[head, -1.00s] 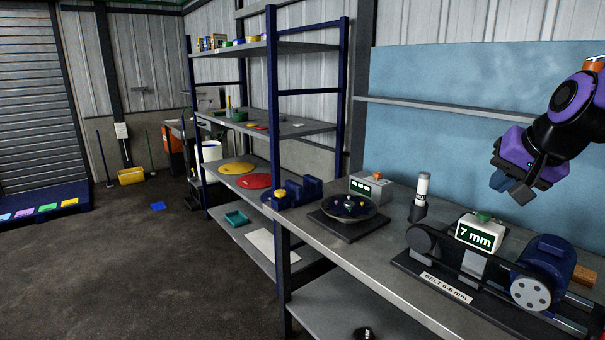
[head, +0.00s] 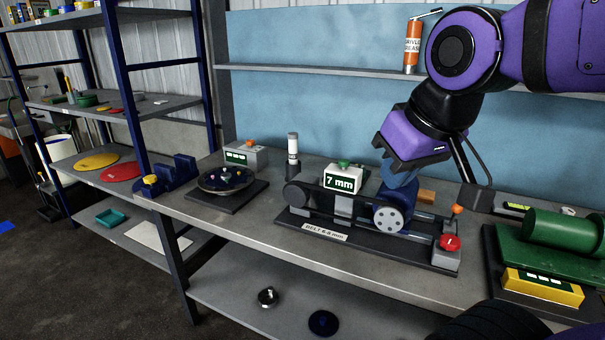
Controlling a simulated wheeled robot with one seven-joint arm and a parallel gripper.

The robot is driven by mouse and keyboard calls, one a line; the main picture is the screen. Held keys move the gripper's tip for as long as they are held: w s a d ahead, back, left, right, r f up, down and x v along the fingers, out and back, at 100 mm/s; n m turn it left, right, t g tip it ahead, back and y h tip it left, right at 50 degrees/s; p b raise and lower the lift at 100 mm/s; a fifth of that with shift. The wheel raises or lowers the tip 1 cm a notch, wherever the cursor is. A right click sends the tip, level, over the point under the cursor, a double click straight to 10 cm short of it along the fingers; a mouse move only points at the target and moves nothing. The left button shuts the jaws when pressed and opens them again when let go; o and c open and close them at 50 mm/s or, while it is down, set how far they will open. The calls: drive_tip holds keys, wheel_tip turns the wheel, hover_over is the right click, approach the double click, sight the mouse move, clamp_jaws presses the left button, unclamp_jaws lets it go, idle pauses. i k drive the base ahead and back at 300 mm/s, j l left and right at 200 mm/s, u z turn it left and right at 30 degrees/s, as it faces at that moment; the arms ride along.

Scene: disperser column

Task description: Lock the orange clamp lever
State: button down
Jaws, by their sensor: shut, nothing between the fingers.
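A small orange lever (head: 457,209) stands on a thin stem at the right end of the belt rig, just behind a red button (head: 450,242) on a grey box. I take it to be the clamp lever; it leans slightly. The belt rig's dark base (head: 372,246) carries a blue motor (head: 408,215) and a label reading "BELT 6.8 mm".
A white "7 mm" display (head: 341,181) stands behind the belt. A green machine with a yellow display box (head: 542,287) is at the right. A round turntable (head: 225,180) and a white-capped bottle (head: 293,147) are at the left. The bench front edge (head: 258,238) is partly clear.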

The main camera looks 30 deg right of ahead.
sight(456, 209)
drive_tip(key=k+l+z, duration=0.15)
drive_tip(key=z, duration=1.1)
